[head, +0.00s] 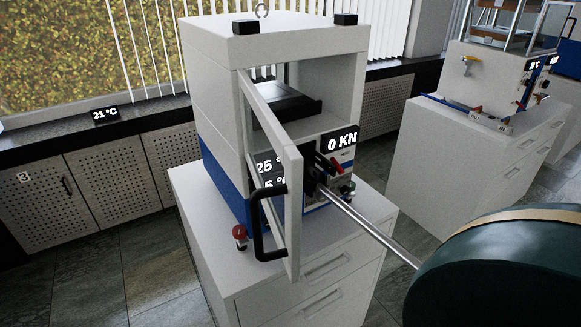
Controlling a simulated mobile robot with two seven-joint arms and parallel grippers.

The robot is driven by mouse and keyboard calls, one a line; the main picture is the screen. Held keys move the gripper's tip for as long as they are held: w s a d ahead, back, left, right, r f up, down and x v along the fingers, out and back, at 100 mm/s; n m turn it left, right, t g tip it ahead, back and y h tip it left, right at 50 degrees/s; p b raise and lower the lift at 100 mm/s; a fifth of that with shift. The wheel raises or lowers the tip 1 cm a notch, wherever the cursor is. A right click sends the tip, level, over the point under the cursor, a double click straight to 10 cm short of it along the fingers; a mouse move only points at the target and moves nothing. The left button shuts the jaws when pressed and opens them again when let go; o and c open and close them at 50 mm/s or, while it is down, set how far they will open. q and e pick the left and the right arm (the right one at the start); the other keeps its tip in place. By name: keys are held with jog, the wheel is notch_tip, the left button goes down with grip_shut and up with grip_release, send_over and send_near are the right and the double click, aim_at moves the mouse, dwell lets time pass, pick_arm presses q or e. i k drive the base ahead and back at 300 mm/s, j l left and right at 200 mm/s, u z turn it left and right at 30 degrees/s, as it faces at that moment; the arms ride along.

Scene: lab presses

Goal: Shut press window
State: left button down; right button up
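The press (285,45) is a white box with a blue lower body on a white cabinet. Its window (292,215) is a white-framed door standing open. It is joined near the left side of the press front and swings out towards me. A black bar handle (257,225) is on its near, free edge. The chamber behind it is open on the right and shows a dark plate (288,108). The door frame hides part of the control panel. Neither of my grippers is in view.
A metal rod (370,228) sticks out from the press front towards the lower right. A large dark green rounded shape (490,275) fills the lower right; I cannot tell what it is. A second press stands on a cabinet (450,165) at right. Tiled floor (155,265) is clear at left.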

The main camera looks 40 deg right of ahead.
aim_at(289, 242)
jog(key=i+z, duration=0.1)
jog(key=z, duration=0.3)
jog(key=i+z, duration=0.1)
jog(key=z, duration=0.3)
jog(key=i+j+z, duration=0.1)
jog(key=z, duration=0.3)
